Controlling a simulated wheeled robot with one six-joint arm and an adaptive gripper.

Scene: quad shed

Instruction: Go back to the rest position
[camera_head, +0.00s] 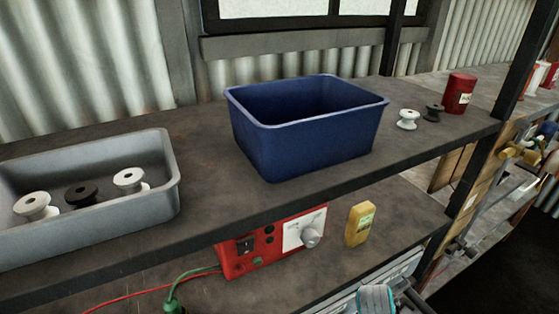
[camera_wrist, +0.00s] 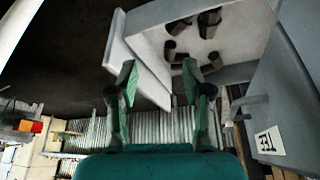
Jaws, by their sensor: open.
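My gripper (camera_wrist: 160,82) shows in the wrist view. Its two green fingers stand apart with nothing between them, so it is open and empty. In the head view, a grey and teal part at the bottom edge, right of the middle, seems to be part of my arm, below the upper shelf's front edge. The fingers cannot be made out there.
The upper shelf (camera_head: 215,205) bears a blue bin (camera_head: 310,145), a grey bin (camera_head: 90,235) with spools in it, a white spool (camera_head: 407,120), a dark spool (camera_head: 433,113) and a red can (camera_head: 459,93). Below are a red device (camera_head: 262,258) and a yellow meter (camera_head: 360,224).

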